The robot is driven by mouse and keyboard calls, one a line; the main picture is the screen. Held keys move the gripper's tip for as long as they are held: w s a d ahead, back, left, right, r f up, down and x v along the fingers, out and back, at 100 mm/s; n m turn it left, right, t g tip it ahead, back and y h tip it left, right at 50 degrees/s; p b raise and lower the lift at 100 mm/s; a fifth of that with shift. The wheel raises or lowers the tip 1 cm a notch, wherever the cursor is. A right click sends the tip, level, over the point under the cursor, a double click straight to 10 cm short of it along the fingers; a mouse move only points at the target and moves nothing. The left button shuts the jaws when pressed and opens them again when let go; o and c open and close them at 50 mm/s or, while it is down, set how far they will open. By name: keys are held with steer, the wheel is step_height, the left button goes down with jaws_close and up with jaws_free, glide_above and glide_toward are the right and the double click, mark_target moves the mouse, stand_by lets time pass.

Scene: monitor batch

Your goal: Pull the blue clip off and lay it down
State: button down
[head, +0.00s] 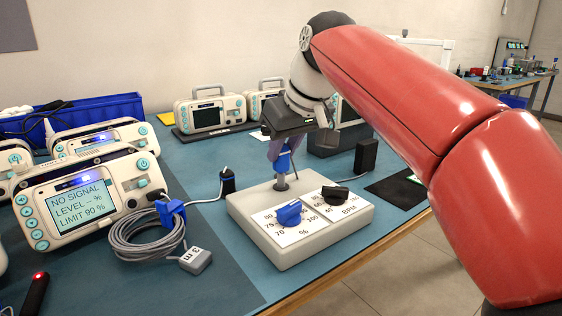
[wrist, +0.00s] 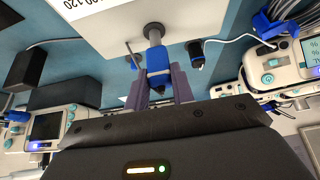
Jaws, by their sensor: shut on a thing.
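The blue clip (head: 283,163) is between the purple-grey fingers of my gripper (head: 279,150), above the back of the light grey tester box (head: 238,208). In the wrist view the blue clip (wrist: 157,62) lies between both fingertips (wrist: 158,85), which are shut on it. Its far end is at the round grey post (wrist: 154,31) of the box; I cannot tell whether it is still around the post or just clear of it. The monitor (head: 85,196) at the left reads "NO SIGNAL", level "-- %", limit "90 %".
Black adapters stand left (head: 228,181) and right (head: 366,155) of the box. More monitors (head: 208,112) stand behind. The front mat (head: 225,280) has free room.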

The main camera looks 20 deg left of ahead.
steer(key=shift+r+p, duration=1.65)
steer(key=shift+r, duration=0.1)
steer(key=shift+w+d+m+g+p, duration=0.15)
steer(key=shift+d+m+g+p, duration=0.25)
steer(key=shift+p, duration=0.3)
steer(key=w+d+f+m+g+y, duration=0.2)
steer(key=d+m, duration=0.5)
steer(key=w+d+f+m+g+y+p, duration=0.1)
steer(key=w+d+f+m+g+y, duration=0.1)
steer(key=d+m, duration=0.4)
steer(key=w+d+f+m+g+y, duration=0.2)
steer(key=d+f+m+g, duration=0.1)
steer(key=d+m, duration=0.4)
steer(key=shift+d+f+m+y+p, duration=0.15)
steer(key=shift+m+y, duration=0.05)
steer(key=shift+m, duration=0.6)
steer(key=shift+d+f+m+y+p, duration=0.1)
steer(key=shift+d+m+y+p, duration=0.1)
steer(key=shift+m, duration=0.6)
step_height(320, 180, down, 3)
steer(key=shift+s+a+r+b, duration=0.1)
steer(key=shift+a+b, duration=0.05)
steer(key=shift+b, duration=0.25)
steer(key=shift+f, duration=0.55)
